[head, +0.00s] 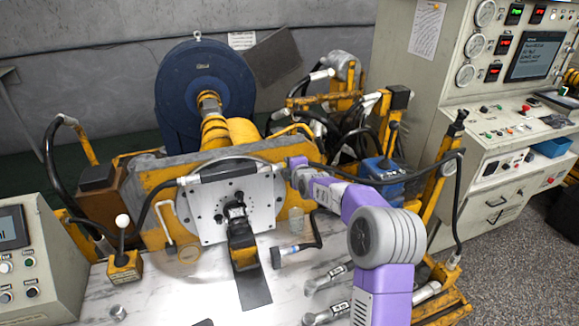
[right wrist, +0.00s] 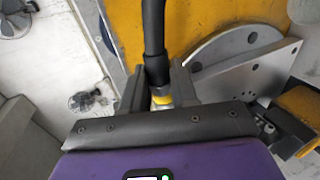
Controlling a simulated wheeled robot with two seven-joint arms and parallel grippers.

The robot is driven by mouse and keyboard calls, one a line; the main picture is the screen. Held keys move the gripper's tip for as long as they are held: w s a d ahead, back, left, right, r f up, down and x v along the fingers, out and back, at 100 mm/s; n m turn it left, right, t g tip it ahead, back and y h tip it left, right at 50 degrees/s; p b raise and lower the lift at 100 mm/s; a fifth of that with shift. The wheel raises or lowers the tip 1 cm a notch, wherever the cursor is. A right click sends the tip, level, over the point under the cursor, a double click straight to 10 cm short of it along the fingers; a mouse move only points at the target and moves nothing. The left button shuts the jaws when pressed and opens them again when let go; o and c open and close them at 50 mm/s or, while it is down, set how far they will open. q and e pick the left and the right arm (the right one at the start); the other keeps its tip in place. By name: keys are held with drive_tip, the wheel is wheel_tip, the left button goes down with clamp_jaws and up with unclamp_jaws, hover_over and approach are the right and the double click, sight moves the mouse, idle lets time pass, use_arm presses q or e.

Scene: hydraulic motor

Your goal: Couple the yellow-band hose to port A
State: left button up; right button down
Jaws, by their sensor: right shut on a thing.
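My right gripper (right wrist: 160,92), at the end of the purple arm, is shut on the black yellow-band hose (right wrist: 153,45). The yellow band (right wrist: 161,97) shows between the fingers in the right wrist view. In the head view this gripper (head: 296,166) is at the upper right edge of the grey metal port plate (head: 203,205), and the arm hides part of the hose there. The plate stands upright on the yellow block, with several small holes and fittings. I cannot read which is port A or see whether the hose end touches anything. My left gripper is not in view.
A yellow and black unit (head: 240,245) juts from the plate. Metal fittings (head: 330,281) lie on the pale tabletop (head: 185,290). A lever box (head: 124,265) stands left. Other hoses crowd the back right.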

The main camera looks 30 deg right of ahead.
sight(272, 200)
wheel_tip(272, 200, down, 16)
drive_tip(key=b, duration=1)
drive_tip(key=shift+r, duration=0.2)
idle(0.4)
drive_tip(key=shift+w+a, duration=0.2)
drive_tip(key=shift+a, duration=0.7)
drive_tip(key=shift+w+a, duration=0.25)
drive_tip(key=shift+a, duration=0.7)
drive_tip(key=shift+w+a, duration=0.2)
drive_tip(key=shift+a, duration=0.7)
drive_tip(key=shift+w+a, duration=0.25)
drive_tip(key=shift+a, duration=0.85)
drive_tip(key=shift+w+a+p, duration=0.2)
drive_tip(key=shift+a+p, duration=0.2)
drive_tip(key=shift+a, duration=0.5)
